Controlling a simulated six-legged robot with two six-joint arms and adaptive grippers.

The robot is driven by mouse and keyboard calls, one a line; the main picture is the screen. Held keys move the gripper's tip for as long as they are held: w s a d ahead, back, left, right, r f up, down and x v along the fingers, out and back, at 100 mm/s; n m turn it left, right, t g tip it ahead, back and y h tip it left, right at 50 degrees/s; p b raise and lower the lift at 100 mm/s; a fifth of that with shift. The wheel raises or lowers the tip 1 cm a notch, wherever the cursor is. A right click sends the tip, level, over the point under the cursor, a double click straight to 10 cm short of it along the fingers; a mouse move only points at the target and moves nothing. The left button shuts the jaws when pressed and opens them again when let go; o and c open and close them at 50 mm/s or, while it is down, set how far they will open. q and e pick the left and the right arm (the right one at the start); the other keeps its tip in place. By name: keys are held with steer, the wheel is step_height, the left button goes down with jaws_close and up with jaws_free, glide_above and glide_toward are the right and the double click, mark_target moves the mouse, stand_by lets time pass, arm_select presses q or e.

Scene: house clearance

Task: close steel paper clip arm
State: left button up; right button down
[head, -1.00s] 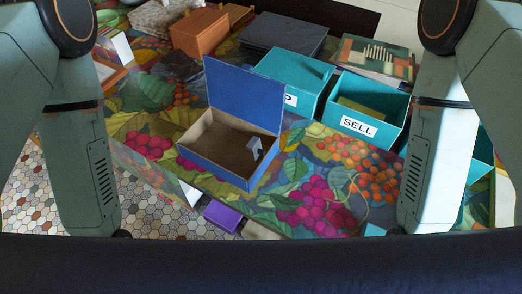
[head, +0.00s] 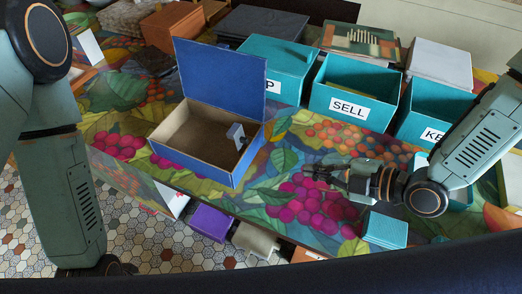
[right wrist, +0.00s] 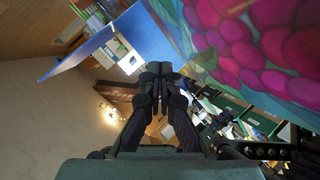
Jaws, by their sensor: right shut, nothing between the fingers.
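The blue box file (head: 241,164) lies on the patterned table with its lid (head: 222,84) standing open. The steel paper clip arm (head: 236,134) is a small grey piece standing up inside, near the box's right wall. My right gripper (head: 311,173) is shut and empty, low over the table to the right of the box and apart from it. In the right wrist view its closed fingers (right wrist: 153,74) point towards a blue panel (right wrist: 78,57), likely part of the box; I cannot make out the clip clearly there.
Teal bins, one labelled SELL (head: 349,108), stand behind and right of the box. A small teal box (head: 385,230) lies near the front edge below my right wrist. A purple box (head: 211,222) is beyond the front edge. The table between box and gripper is clear.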

step_height(320, 180, up, 2)
steer(key=w+n+y+b, duration=0.1)
steer(key=n+y+b, duration=0.15)
steer(key=n, duration=0.35)
steer(key=n+y+b, duration=0.1)
steer(key=n+b, duration=0.1)
steer(key=n, duration=0.1)
glide_toward(248, 141)
steer(key=shift+m+t, duration=0.3)
steer(key=shift+b+x, duration=0.85)
steer(key=shift+x, duration=2.5)
steer(key=shift+s, duration=0.1)
